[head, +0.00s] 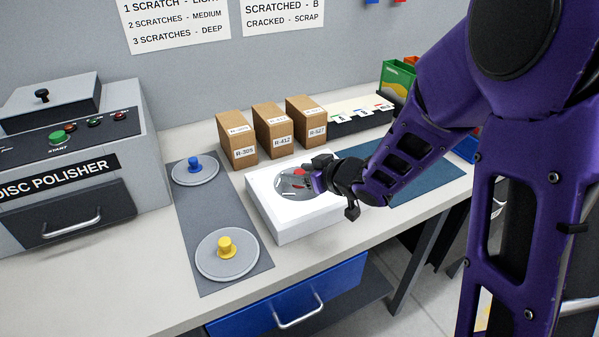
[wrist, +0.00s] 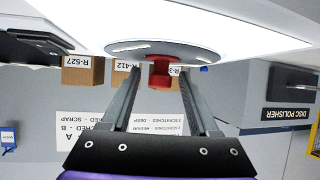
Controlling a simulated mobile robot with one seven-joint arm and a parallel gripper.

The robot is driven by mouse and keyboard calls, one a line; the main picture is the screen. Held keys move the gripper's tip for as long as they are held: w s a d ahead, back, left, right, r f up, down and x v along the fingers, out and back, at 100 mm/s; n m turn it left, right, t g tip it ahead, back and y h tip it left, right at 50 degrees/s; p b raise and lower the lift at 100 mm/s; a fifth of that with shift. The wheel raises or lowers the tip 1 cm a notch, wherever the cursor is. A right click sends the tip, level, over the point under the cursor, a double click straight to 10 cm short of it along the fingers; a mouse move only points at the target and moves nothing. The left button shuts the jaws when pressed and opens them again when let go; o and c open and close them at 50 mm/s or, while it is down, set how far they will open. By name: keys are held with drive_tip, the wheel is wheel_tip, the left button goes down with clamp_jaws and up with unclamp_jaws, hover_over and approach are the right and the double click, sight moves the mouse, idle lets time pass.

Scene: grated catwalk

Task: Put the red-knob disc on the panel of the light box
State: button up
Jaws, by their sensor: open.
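The red-knob disc (head: 287,187) lies on the white top panel of the light box (head: 284,232), on the workbench. It looks flat on the panel, with the box's white surface showing around it. My gripper (head: 310,181) is over the box, reaching in from the right. In the wrist view, which is upside down, the open fingers (wrist: 158,78) stand one on each side of the red knob (wrist: 160,75), with a gap to each side. The disc (wrist: 190,52) also shows there. My gripper partly hides the disc and knob in the head view.
A grey mat (head: 215,218) left of the box holds a blue-knob disc (head: 194,171) and a yellow-knob disc (head: 227,258). Three cardboard boxes (head: 272,130) stand behind. The disc polisher (head: 70,165) is at far left. A blue mat (head: 425,180) lies to the right.

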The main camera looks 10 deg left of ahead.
drive_tip(key=p+v, duration=0.3)
drive_tip(key=v, duration=0.9)
drive_tip(key=shift+w+d, duration=0.1)
